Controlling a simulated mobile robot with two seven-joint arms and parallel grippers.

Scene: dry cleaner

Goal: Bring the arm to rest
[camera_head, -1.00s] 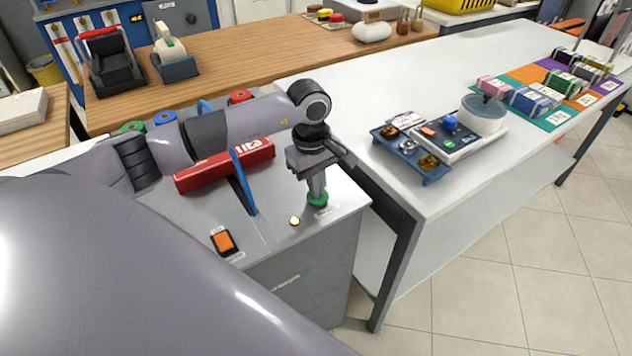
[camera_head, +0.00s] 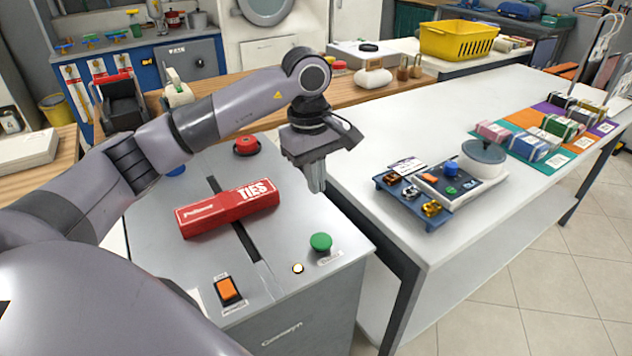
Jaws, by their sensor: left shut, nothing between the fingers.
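My left arm (camera_head: 240,105) comes in from the left and reaches over a grey machine (camera_head: 165,255). My left gripper (camera_head: 316,186) points down, shut and empty. It hangs above the machine's right edge, apart from the green button (camera_head: 320,242), which lies nearer in the picture. A red box marked TIES (camera_head: 227,208) lies across the dark slot in the machine's top. An orange switch (camera_head: 227,289), a small lit lamp (camera_head: 298,268) and a red button (camera_head: 246,146) are also on the top. My right gripper is not in view.
A long white table (camera_head: 400,135) stands to the right. It holds a blue tray (camera_head: 432,221) of small items, a lidded round pot (camera_head: 483,158) and several bundles on coloured mats. A wooden counter (camera_head: 230,92) runs behind. Tiled floor is free at the lower right.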

